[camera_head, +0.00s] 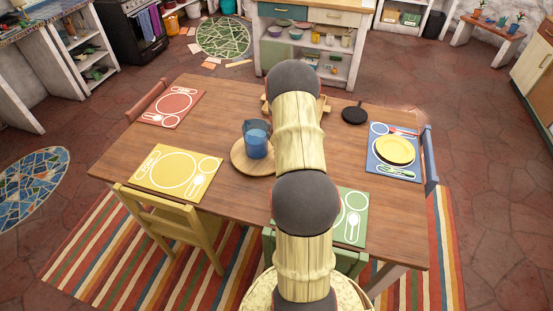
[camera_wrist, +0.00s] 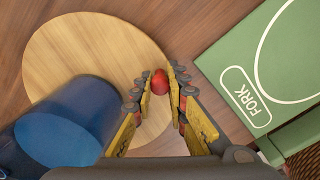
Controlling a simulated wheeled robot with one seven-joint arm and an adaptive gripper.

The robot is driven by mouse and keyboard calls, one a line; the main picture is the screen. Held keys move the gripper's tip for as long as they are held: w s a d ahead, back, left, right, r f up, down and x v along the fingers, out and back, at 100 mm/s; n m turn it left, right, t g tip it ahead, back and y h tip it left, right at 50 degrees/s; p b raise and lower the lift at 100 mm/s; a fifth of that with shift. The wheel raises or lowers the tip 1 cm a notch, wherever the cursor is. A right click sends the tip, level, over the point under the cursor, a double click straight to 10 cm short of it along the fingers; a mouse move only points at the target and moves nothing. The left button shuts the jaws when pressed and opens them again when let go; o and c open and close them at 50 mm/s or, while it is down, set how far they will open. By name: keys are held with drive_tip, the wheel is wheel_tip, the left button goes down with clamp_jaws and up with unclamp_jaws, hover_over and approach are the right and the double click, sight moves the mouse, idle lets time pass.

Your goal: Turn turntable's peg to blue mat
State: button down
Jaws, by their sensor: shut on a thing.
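The turntable is a round light-wood disc (camera_head: 240,163) left of the table's middle; it also fills the upper left of the wrist view (camera_wrist: 85,45). Its red peg (camera_wrist: 159,82) is at the disc's edge, on the side towards the green mat. My gripper (camera_wrist: 160,88) is shut on the peg. In the head view my arm hides the peg, my gripper and the disc's right part. The blue mat (camera_head: 373,161) lies at the table's right end, with a yellow plate (camera_head: 395,150) on it.
A blue pitcher (camera_head: 257,140) stands on the turntable, left of my gripper in the wrist view (camera_wrist: 65,130). The green mat (camera_head: 345,233) lies close on the right in the wrist view (camera_wrist: 225,68). A black round trivet-like thing (camera_head: 354,115) lies left of the blue mat. Yellow (camera_head: 150,182) and red (camera_head: 150,117) mats lie left.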

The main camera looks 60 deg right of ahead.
drive_tip(key=shift+d+n, duration=1.1)
drive_tip(key=shift+d, duration=0.05)
drive_tip(key=shift+w+d, duration=0.25)
drive_tip(key=shift+d, duration=0.4)
drive_tip(key=shift+p, duration=0.3)
drive_tip(key=c, duration=1.7)
unclamp_jaws()
drive_tip(key=shift+c, duration=0.2)
drive_tip(key=shift+r, duration=0.1)
wheel_tip(320, 180, up, 12)
